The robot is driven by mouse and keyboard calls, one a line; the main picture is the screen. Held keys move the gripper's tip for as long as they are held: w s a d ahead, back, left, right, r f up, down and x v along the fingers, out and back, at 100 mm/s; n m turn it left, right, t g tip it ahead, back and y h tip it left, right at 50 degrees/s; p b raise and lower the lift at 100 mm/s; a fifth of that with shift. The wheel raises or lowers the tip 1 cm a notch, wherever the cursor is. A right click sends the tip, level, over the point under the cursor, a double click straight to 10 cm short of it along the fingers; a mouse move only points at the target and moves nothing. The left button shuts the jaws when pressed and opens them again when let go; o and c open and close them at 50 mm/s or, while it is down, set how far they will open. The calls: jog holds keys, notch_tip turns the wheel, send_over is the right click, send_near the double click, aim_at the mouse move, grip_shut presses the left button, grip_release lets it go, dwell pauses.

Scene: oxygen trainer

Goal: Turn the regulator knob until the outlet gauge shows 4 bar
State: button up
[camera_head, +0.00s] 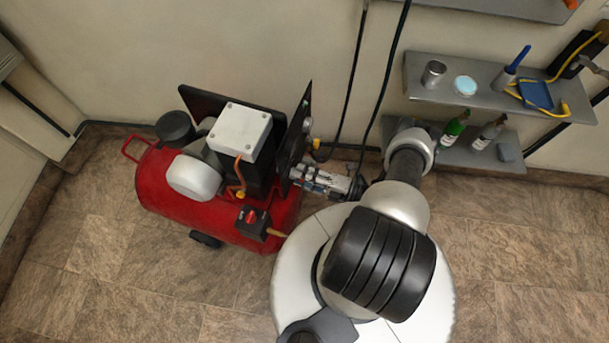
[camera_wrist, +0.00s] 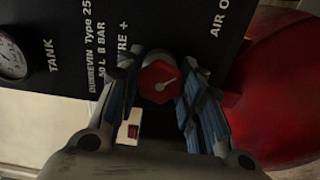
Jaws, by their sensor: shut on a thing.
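The lettering beside the knob is partly hidden by the left finger. A round gauge (camera_wrist: 12,57) by the word TANK is cut off at the left edge. I cannot make out an outlet gauge reading. In the head view my gripper (camera_head: 298,173) meets the panel (camera_head: 292,135), seen nearly edge-on, and the knob is hidden.
The red compressor tank (camera_head: 160,190) stands on the tiled floor, with a grey box (camera_head: 238,130) on top and a black switch box (camera_head: 251,222) at its front. Dark hoses (camera_head: 352,80) hang by the wall. Shelves (camera_head: 425,95) with bottles and cups are at the right.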

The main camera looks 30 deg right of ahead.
dwell(0.3)
jog(key=o, duration=1.1)
jog(key=shift+c, duration=0.2)
jog(key=v, duration=1.2)
